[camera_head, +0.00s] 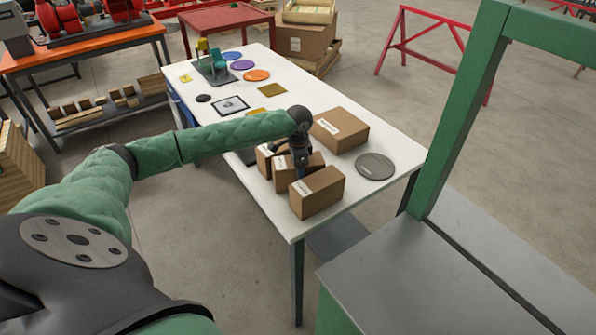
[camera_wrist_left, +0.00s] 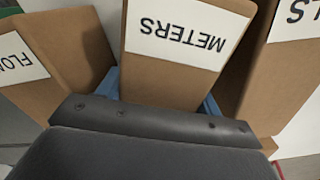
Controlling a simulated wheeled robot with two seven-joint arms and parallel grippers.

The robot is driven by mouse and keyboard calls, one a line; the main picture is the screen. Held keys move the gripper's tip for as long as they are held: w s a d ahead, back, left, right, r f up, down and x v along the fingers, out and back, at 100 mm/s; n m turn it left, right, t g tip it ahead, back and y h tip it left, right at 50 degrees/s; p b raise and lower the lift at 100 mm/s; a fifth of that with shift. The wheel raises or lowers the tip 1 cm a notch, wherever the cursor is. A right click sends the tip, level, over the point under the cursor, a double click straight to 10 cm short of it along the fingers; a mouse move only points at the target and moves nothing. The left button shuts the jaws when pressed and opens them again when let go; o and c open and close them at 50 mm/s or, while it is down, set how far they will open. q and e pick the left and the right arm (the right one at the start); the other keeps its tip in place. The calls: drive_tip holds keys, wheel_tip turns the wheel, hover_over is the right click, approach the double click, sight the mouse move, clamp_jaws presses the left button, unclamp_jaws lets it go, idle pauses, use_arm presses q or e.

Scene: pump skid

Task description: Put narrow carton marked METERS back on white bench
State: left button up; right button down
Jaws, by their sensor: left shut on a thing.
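The narrow brown carton marked METERS (camera_wrist_left: 175,75) stands between my left gripper's blue fingers in the left wrist view, its white label upside down there. In the head view it appears to be the middle small carton (camera_head: 285,180) on the near end of the white bench (camera_head: 232,138). My left gripper (camera_head: 301,170) points down and is shut on this carton. I cannot tell whether its base touches the bench top. My right gripper is not in view.
A carton with a label starting FLO (camera_wrist_left: 55,65) and another ending in LS (camera_wrist_left: 275,70) flank it closely. In the head view, a small carton (camera_head: 318,196) stands near the bench's front edge, a larger carton (camera_head: 342,132) behind. A grey disc (camera_head: 375,167) lies right.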

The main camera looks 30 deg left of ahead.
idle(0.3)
use_arm(q)
drive_tip(key=o, duration=1.4)
drive_tip(key=shift+c, duration=0.2)
drive_tip(key=shift+f, duration=0.1)
